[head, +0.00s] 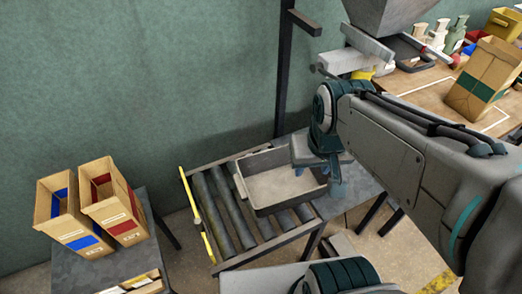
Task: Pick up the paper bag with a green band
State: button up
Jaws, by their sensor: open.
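The paper bag with a green band (490,68) stands upright and open-topped on the wooden table at the upper right of the head view. Its dark green band wraps around its lower half. My arm reaches in from the right, in front of that table. My gripper (335,184) hangs at the arm's far end, over the right side of the grey tray, well to the left of and below the bag in the picture. It is open and I see nothing held in it; its fingers are small and partly hidden.
The grey tray (262,207) sits on a roller conveyor (222,228). Paper bags with a blue band (62,222) and a red band (114,204) stand on a dark table at left. Bottles (456,35), a yellow bin (502,24) and a dark post (284,70) are near the right table.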

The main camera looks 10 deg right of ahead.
aim_at(494, 64)
jog(key=z, duration=2.75)
jog(key=i, duration=2.05)
jog(key=u, duration=2.25)
